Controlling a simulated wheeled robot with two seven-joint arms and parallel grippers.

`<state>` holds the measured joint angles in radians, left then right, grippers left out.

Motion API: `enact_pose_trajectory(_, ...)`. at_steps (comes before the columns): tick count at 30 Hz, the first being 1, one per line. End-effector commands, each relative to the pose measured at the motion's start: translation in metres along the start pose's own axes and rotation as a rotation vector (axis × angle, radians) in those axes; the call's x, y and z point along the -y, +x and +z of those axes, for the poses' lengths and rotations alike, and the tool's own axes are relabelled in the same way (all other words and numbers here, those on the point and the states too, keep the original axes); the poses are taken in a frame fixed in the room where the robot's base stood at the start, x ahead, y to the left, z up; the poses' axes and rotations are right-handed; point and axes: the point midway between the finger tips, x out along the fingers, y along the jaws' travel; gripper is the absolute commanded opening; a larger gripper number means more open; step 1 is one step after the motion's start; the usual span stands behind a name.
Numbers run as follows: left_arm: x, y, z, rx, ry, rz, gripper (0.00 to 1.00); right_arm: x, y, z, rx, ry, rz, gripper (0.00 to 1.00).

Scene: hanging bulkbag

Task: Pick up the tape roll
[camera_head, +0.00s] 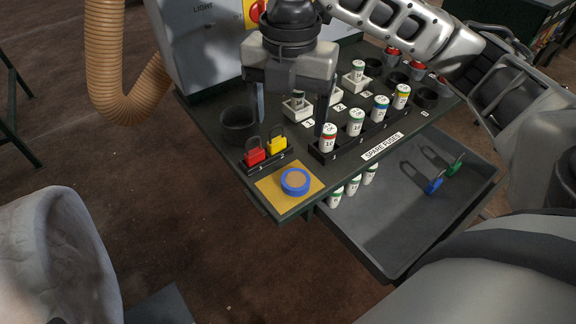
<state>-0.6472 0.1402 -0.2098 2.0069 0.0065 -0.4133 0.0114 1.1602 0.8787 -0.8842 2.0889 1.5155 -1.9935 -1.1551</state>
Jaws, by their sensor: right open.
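The tape roll (295,181) is a blue ring lying flat on a tan square pad (272,198) at the near corner of the dark green table. My right gripper (291,122) comes in from the upper right and points down. Its two dark fingers are apart, with nothing held between them. It is beyond the tape roll, above the padlocks and fuse area, and does not touch the roll. My left gripper is not in view.
Red (254,155) and yellow (277,146) padlocks stand in a rack behind the pad. A black cup (238,125) is at left. Several fuses stand in the spare fuses rack (371,135). A grey tray (385,232) holds blue and green padlocks. An orange hose (104,60) hangs at left.

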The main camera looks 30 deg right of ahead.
Motion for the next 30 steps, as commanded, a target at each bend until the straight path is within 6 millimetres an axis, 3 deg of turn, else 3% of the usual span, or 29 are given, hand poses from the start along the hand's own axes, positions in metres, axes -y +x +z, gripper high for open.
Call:
enact_pose_trajectory(4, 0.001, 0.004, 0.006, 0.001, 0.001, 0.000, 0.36, 0.006, 0.013, 0.002, 0.005, -0.018, -0.023, 0.74)
enact_pose_trajectory(10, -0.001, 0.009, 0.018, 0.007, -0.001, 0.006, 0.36, 0.006, 0.058, 0.002, 0.002, -0.017, -0.021, 0.74)
enact_pose_trajectory(15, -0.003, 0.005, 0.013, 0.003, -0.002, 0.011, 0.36, 0.007, 0.086, 0.003, 0.005, -0.014, -0.019, 0.74)
enact_pose_trajectory(23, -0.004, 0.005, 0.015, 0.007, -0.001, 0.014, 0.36, 0.007, 0.106, 0.004, 0.007, -0.014, -0.017, 0.74)
enact_pose_trajectory(30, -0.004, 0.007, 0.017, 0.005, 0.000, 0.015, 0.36, 0.013, 0.140, 0.008, 0.006, -0.014, -0.017, 0.74)
